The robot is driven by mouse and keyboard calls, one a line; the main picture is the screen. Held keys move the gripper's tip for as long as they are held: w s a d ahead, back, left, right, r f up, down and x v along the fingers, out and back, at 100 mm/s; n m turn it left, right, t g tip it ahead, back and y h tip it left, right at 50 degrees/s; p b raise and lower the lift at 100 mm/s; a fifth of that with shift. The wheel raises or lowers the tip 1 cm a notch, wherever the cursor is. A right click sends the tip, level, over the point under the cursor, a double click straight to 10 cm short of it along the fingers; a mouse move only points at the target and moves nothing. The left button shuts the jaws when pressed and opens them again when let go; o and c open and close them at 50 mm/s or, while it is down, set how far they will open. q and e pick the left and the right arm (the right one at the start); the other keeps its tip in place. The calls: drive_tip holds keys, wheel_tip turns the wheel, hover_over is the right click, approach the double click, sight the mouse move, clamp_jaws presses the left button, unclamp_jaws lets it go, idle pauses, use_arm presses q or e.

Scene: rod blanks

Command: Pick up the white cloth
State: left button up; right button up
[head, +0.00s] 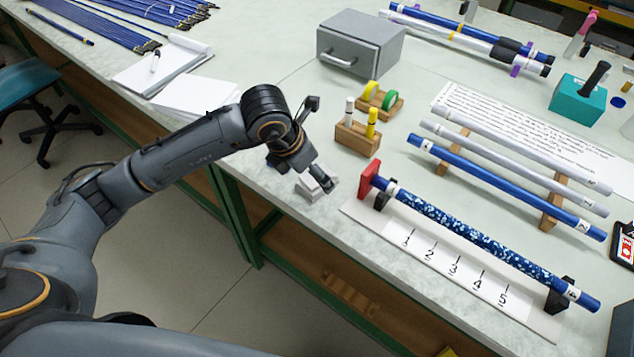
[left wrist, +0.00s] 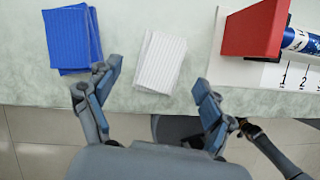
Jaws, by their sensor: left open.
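The white cloth (left wrist: 160,61), folded and ribbed, lies flat on the table near its front edge in the left wrist view. A folded blue cloth (left wrist: 72,38) lies to its left, apart from it. My left gripper (left wrist: 155,79) is open and empty, one finger on each side of the white cloth's near end as seen from above. I cannot tell its exact height over the cloth. In the head view the left gripper (head: 318,182) partly hides the white cloth, and the blue cloth is hidden behind it. My right gripper is in neither view.
A red stop block (left wrist: 255,28) on a white numbered board (head: 400,242) stands to the right, with a speckled blue rod (head: 460,232) along it. A wooden block with markers (head: 358,136) and a grey box (head: 360,45) stand farther back.

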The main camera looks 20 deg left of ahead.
use_arm(q)
drive_tip(key=shift+b+x, duration=0.35)
drive_tip(key=shift+x, duration=0.75)
drive_tip(key=shift+w+d+f, duration=0.1)
drive_tip(key=shift+w+f, duration=0.1)
drive_tip(key=shift+f, duration=0.2)
drive_tip(key=shift+r, duration=0.1)
drive_tip(key=shift+c, duration=0.4)
drive_tip(key=c, duration=1.2)
drive_tip(key=shift+r, duration=0.1)
